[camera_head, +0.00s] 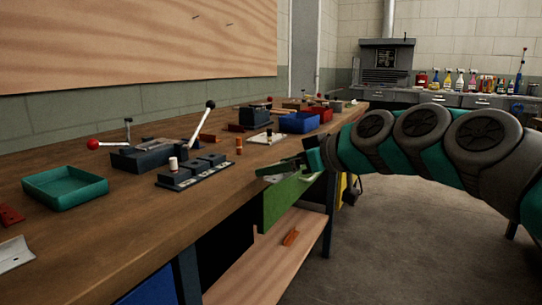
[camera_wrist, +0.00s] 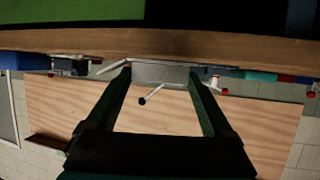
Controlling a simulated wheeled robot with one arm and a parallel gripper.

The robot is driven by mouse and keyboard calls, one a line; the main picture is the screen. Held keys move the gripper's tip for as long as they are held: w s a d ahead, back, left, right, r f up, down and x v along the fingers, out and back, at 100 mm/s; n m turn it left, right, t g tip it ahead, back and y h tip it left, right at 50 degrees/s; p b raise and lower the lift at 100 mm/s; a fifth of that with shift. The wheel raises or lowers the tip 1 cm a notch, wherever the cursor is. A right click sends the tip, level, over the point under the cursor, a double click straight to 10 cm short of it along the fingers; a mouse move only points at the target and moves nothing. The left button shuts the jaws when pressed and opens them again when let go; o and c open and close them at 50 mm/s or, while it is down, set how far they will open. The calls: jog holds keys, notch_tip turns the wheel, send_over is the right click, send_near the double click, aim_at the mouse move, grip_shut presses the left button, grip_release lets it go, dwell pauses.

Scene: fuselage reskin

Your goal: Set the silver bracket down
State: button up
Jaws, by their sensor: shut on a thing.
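My gripper (camera_head: 290,166) is at the front edge of the workbench (camera_head: 120,235), level with its top. In the wrist view, the two fingers of my gripper (camera_wrist: 160,72) are spread, with a flat silver bracket (camera_wrist: 165,76) spanning between their tips. The silver bracket shows in the head view as a small pale piece (camera_head: 272,171) at the bench edge, partly hidden by the fingers. I cannot tell whether it touches the bench top. Another silver piece (camera_head: 14,254) lies on the bench at the near left.
A dark fixture with levers (camera_head: 145,157) and a dark block plate (camera_head: 193,172) stand left of my gripper. A teal tray (camera_head: 65,187) is farther left, a blue bin (camera_head: 299,122) behind. Bare wood lies in front of the block plate.

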jog(key=w+d+f+m+t+h, duration=0.1)
jog(key=w+d+f+m+h, duration=0.2)
jog(key=f, duration=0.4)
jog(key=w+d+f+m+t+h, duration=0.2)
jog(key=w+d+f+m+h, duration=0.2)
jog(key=d+f+m+h, duration=0.2)
jog(key=w+d+f+m+t+h, duration=0.2)
jog(key=w+d+f+m+h, duration=0.2)
jog(key=d+f, duration=0.4)
jog(key=shift+w+d+f+m+h, duration=0.25)
jog(key=shift+f+m+h, duration=0.3)
jog(key=shift+f, duration=0.3)
